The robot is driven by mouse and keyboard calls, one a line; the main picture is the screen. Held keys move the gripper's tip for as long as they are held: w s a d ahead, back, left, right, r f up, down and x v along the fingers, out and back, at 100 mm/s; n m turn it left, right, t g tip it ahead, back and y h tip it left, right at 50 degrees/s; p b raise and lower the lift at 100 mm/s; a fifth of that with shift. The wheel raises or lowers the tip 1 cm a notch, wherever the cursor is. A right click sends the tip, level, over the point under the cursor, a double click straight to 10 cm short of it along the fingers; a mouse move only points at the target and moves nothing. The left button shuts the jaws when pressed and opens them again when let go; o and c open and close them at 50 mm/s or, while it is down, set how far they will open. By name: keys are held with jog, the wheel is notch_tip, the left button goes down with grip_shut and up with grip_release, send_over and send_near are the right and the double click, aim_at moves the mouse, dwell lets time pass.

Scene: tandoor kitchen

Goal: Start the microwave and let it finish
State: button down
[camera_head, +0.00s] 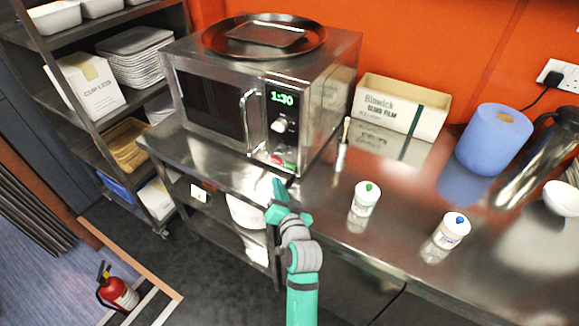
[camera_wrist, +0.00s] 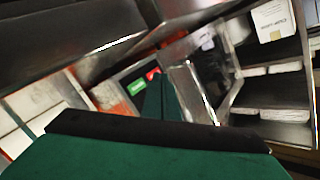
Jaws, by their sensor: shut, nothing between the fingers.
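The microwave (camera_head: 230,100) is a steel box on the steel counter, its door closed. Its display (camera_head: 282,98) reads 1:30 in green. A knob (camera_head: 279,125) sits below the display, and red and green buttons (camera_head: 283,163) are at the bottom of the panel. My gripper (camera_head: 279,187) is shut and empty, in front of and just below the buttons in the head view. In the wrist view the green button (camera_wrist: 137,86) and red button (camera_wrist: 153,73) show close beyond my gripper (camera_wrist: 160,85). I cannot tell whether it touches the panel.
A tray (camera_head: 265,36) lies on top of the microwave. Two small white jars (camera_head: 365,197) (camera_head: 452,231), a cling film box (camera_head: 402,105) and a blue roll (camera_head: 494,140) stand on the counter to the right. A shelf rack (camera_head: 95,60) stands left.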

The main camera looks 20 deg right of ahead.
aim_at(290, 166)
jog(key=shift+w+d, duration=0.7)
jog(key=shift+d, duration=0.25)
jog(key=shift+w+d, duration=0.7)
jog(key=shift+d, duration=0.2)
jog(key=shift+w+d, duration=0.1)
dwell(0.7)
jog(key=shift+w+d, duration=0.15)
jog(key=shift+d, duration=0.05)
